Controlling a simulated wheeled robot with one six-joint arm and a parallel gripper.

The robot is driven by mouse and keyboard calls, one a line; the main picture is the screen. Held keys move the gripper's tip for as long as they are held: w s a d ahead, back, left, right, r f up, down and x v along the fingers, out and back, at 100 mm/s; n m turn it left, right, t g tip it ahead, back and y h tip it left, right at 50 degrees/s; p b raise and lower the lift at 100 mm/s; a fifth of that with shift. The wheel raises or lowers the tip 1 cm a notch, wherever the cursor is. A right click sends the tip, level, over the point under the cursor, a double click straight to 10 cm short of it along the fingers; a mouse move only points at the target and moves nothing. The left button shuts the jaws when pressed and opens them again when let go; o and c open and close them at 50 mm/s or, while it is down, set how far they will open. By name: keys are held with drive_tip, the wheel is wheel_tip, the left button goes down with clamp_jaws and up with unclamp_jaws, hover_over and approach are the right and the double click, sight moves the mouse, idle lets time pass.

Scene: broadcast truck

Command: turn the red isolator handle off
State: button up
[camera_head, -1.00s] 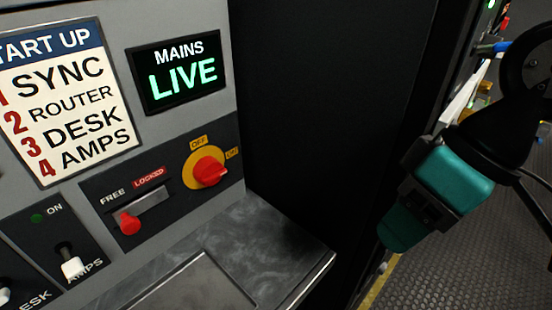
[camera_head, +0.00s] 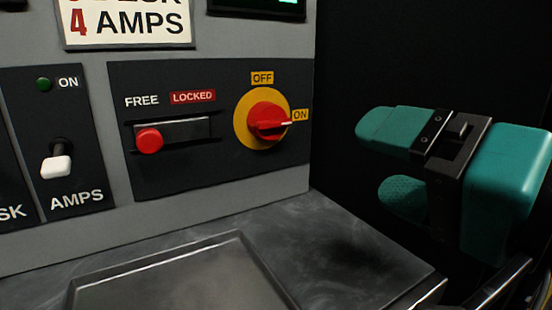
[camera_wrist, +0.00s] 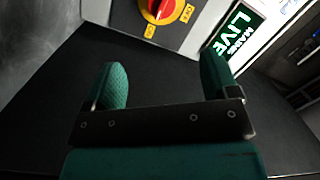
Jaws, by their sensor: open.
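The red isolator handle (camera_head: 268,122) sits on a round yellow plate on the dark panel, with OFF above it and ON to its right. Its white mark points right, at ON. In the wrist view the handle (camera_wrist: 161,9) is at the top edge, partly cut off, beyond the fingertips. My teal gripper (camera_head: 379,160) is to the right of the handle, apart from it, open and empty. Left of the handle is a slider with a red knob (camera_head: 149,140), at the FREE end of its slot, away from the LOCKED label.
A metal ledge with a shallow recessed tray (camera_head: 170,275) juts out below the panel. A white AMPS toggle (camera_head: 57,167) stands at the left, under a dark green lamp. The MAINS LIVE sign (camera_wrist: 236,32) is lit. A black surface lies behind my gripper.

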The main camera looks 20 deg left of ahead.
sight(277, 126)
drive_tip(key=p+x, duration=1.5)
drive_tip(key=x, duration=0.2)
drive_tip(key=shift+w+a, duration=0.1)
drive_tip(key=shift+a, duration=0.1)
drive_tip(key=shift+c, duration=0.5)
drive_tip(key=c, duration=0.8)
